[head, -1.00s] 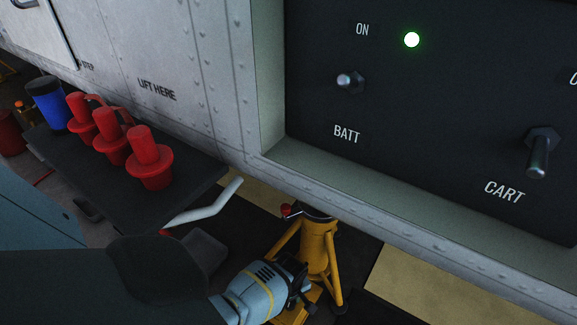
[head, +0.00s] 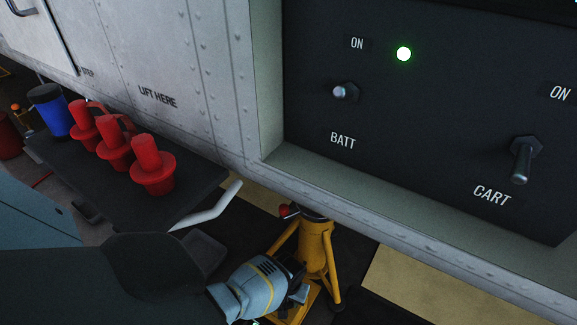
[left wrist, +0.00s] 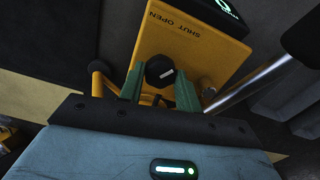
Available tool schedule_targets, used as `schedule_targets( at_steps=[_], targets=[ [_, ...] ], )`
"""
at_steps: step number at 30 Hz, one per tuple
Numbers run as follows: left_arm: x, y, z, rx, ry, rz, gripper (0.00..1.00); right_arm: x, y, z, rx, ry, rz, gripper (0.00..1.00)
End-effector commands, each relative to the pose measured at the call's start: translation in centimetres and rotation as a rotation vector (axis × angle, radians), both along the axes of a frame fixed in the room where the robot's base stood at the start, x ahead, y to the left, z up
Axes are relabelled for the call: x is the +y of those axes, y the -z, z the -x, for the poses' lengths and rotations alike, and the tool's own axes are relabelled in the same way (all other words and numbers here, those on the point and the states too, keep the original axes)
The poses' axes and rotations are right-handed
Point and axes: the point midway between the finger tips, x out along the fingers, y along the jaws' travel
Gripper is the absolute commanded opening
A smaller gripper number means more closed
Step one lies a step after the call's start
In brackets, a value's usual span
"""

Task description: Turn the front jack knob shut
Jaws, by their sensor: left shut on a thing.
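The yellow jack (head: 315,245) stands on the floor below the fuselage in the head view. The left wrist view shows its yellow block (left wrist: 205,55) with SHUT and OPEN lettering, which reads upside down. The round black jack knob (left wrist: 157,70) with a short white mark is on that block. My left gripper (left wrist: 160,88) is shut on the knob, with a green fingertip on each side of it. In the head view my left gripper (head: 290,290) is low beside the jack, and the knob is hidden there. My right gripper is not in view.
A dark tray (head: 190,205) at left carries several red plugs (head: 152,165) and a blue can (head: 50,112). The fuselage wall (head: 190,120) and a switch panel (head: 420,130) with a lit green lamp (head: 404,54) stand above the jack.

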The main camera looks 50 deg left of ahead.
Motion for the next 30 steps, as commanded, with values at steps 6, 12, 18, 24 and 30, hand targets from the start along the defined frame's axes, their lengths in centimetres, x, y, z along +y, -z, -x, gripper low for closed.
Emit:
schedule_targets(
  at_steps=[6,12,18,24,30],
  targets=[
    [-0.1,0.07,0.13,0.003,0.107,0.002,0.11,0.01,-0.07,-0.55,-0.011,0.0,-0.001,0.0],
    [-0.12,0.08,0.13,0.003,0.156,0.002,0.11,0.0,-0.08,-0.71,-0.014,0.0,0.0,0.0],
    [-0.13,0.09,0.15,0.003,0.172,0.002,0.11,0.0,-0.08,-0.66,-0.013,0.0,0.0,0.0],
    [-0.12,0.1,0.16,0.003,0.172,0.002,0.11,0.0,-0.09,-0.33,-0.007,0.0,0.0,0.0],
    [-0.11,0.09,0.15,0.004,0.171,0.001,0.47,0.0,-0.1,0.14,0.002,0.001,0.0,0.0]
  ],
)
